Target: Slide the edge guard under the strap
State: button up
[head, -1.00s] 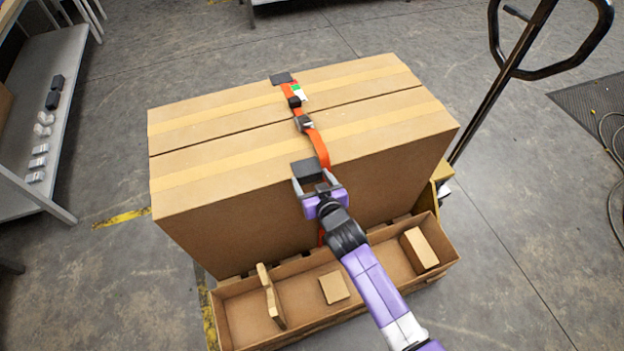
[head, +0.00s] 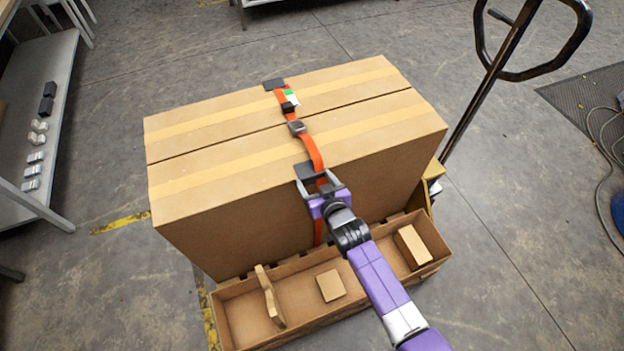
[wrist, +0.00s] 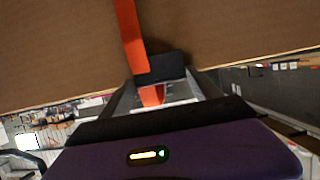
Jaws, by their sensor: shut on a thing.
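A dark edge guard (head: 304,171) sits at the near top edge of the front carton (head: 200,181), held between the fingers of my gripper (head: 322,186). An orange strap (head: 312,150) runs over the cartons and down the front face. In the head view the strap crosses the guard's right part. In the wrist view the strap (wrist: 130,35) overlaps the left part of the guard (wrist: 165,66) and shows again between my fingers. My fingers partly hide how far the guard lies beneath the strap. Another dark guard (head: 273,84) is at the far top edge, by the strap.
An open cardboard tray (head: 237,318) with several cardboard pieces lies in front of the cartons, below my arm. A pallet jack handle (head: 490,75) rises at the right. A grey bench (head: 55,110) with small parts stands at the left. A buckle (head: 297,128) sits on the strap.

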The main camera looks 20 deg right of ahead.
jog(key=shift+d+b, duration=0.3)
jog(key=shift+d, duration=0.9)
jog(key=o, duration=1.1)
jog(key=v, duration=0.7)
jog(key=shift+s, duration=0.35)
jog(key=shift+r, duration=0.25)
